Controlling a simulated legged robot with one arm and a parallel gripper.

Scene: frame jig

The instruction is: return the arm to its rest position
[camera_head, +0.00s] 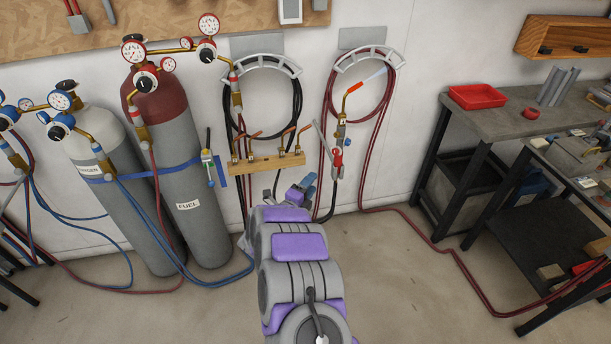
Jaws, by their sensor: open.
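My arm reaches forward from the bottom middle of the head view, with purple and grey links. My gripper (303,190) is at its far end, small and partly hidden behind the arm. It is open, and I see nothing held in it. A torch with a red fitting (337,158) hangs to the right of the gripper. Whether the gripper touches anything there cannot be told.
A grey and dark red fuel cylinder (190,165) and a grey cylinder (110,170) stand strapped at the left. Hoses hang on a black coil (228,110) and a red coil (388,110). A red hose (455,262) crosses the floor towards a workbench (500,122) at right.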

